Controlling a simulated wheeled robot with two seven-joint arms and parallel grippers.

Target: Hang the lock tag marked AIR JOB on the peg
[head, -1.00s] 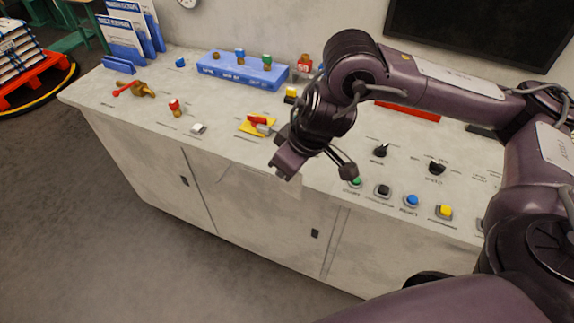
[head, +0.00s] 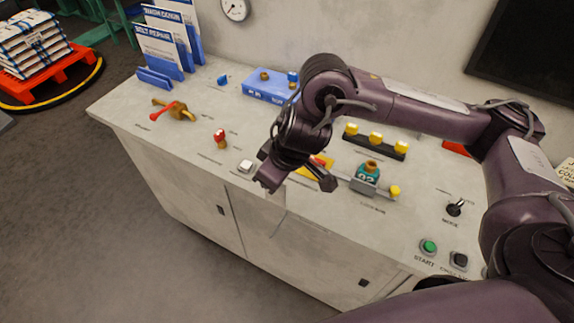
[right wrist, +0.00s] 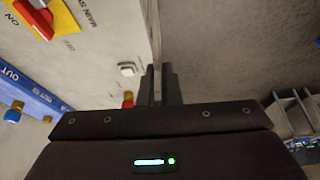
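I cannot read AIR JOB on anything in view, and I cannot pick out its peg with certainty. A teal lock marked 02 (head: 367,175) with a brass-coloured top sits on a grey fitting on the counter, just right of my right gripper in the head view. My right gripper (head: 298,181) hangs above the counter near its front edge and partly hides a yellow plate with a red switch (head: 318,160). My left gripper is not in view.
Cards in blue stands (head: 165,50) are at the far left. A red-handled valve (head: 172,110), red knob (head: 220,138) and white button (head: 246,166) line the left front.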

